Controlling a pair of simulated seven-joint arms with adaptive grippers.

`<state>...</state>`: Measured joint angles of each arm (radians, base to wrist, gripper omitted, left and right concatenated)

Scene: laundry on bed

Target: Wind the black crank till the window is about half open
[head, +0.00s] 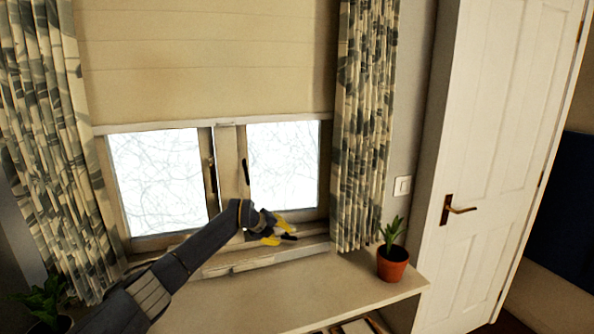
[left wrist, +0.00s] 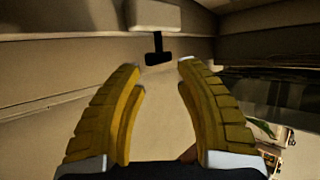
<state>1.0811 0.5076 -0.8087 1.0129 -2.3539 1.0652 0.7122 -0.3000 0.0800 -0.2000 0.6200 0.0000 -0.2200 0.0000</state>
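The window has a left pane (head: 157,180) and a right pane (head: 284,165) of frosted-looking glass, and both look flush in their frame. The black crank (head: 289,237) is small and low at the sill below the right pane. In the left wrist view the crank (left wrist: 158,56) hangs from a pale block, just beyond and between the fingertips. My left gripper (head: 279,230) is open, its yellow fingers (left wrist: 159,68) spread to either side of the crank with no clear contact. My right gripper is in neither view.
A potted plant (head: 392,262) stands on the shelf (head: 300,292) to the right of the gripper. Patterned curtains (head: 362,130) hang on both sides, and a blind (head: 205,60) covers the upper window. A white door (head: 495,130) is at the right.

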